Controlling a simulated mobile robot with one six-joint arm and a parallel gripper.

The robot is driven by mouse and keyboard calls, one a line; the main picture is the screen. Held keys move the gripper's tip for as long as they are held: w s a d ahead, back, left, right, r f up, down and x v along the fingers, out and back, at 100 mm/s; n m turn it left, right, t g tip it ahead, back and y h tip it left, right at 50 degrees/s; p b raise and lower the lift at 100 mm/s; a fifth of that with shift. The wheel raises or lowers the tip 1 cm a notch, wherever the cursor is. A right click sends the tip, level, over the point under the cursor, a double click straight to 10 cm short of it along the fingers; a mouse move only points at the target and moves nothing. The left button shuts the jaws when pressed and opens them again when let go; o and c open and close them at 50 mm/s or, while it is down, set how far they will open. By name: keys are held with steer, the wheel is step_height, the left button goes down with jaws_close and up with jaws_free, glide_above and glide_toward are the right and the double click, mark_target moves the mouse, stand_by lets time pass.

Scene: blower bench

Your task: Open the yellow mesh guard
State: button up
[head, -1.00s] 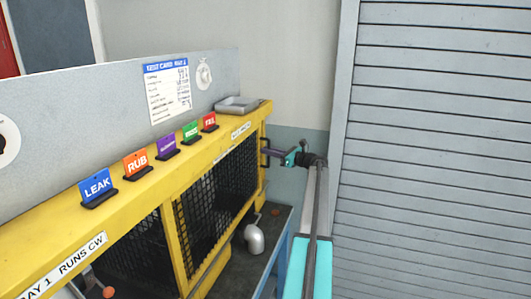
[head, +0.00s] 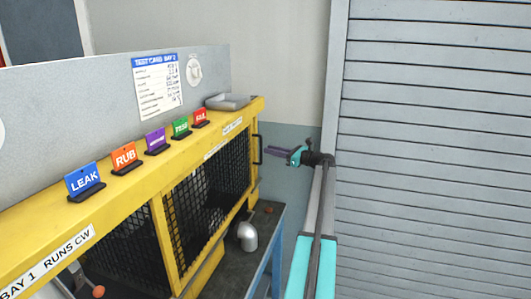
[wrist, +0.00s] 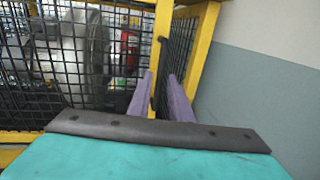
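The yellow mesh guard (head: 205,190) is a yellow frame with black mesh on the bench front. Its panel appears closed. A black bar handle (head: 258,150) stands at its right end; in the wrist view the handle (wrist: 156,65) runs upright by a yellow post. My gripper (head: 268,151) is right of the handle, with a small gap between them in the head view. In the wrist view its two purple fingers (wrist: 160,77) are apart, with the post and handle seen between and beyond them. Contact cannot be told.
Coloured signs, including a blue LEAK sign (head: 84,182), and a grey tray (head: 228,102) stand on the yellow top. A silver pipe elbow (head: 247,236) is on the dark bench surface below. A slatted grey shutter (head: 435,150) is at right. A grey blower housing (wrist: 75,60) shows behind the mesh.

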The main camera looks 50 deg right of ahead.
steer(key=s+d+b, duration=0.1)
steer(key=s+b, duration=0.1)
steer(key=s, duration=0.6)
steer(key=shift+s+d, duration=0.1)
steer(key=shift+s, duration=0.05)
stand_by(0.5)
